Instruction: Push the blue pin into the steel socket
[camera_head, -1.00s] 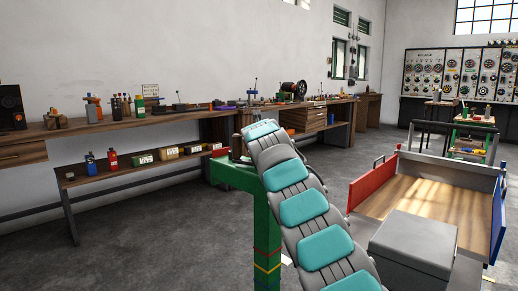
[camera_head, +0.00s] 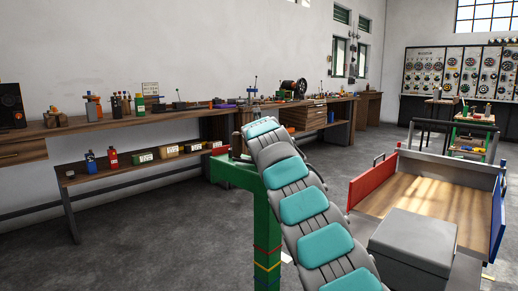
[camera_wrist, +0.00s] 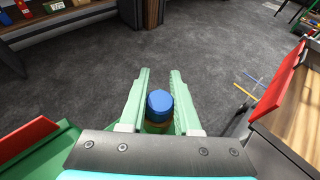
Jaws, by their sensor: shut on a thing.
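My gripper (camera_wrist: 158,103) shows in the wrist view as two pale green fingers. They are closed on the blue pin (camera_wrist: 160,101), whose round blue top shows between them. A brownish-orange part shows just below the blue top; I cannot tell whether it belongs to the pin or to something under it. In the head view my arm hides the gripper and the pin. I cannot make out the steel socket in either view.
A green stand (camera_head: 266,220) with coloured bands rises left of my arm. A cart (camera_head: 430,195) with red and blue sides is on the right. A long wooden workbench (camera_head: 180,115) with bottles and tools runs along the wall. Grey floor is open at left.

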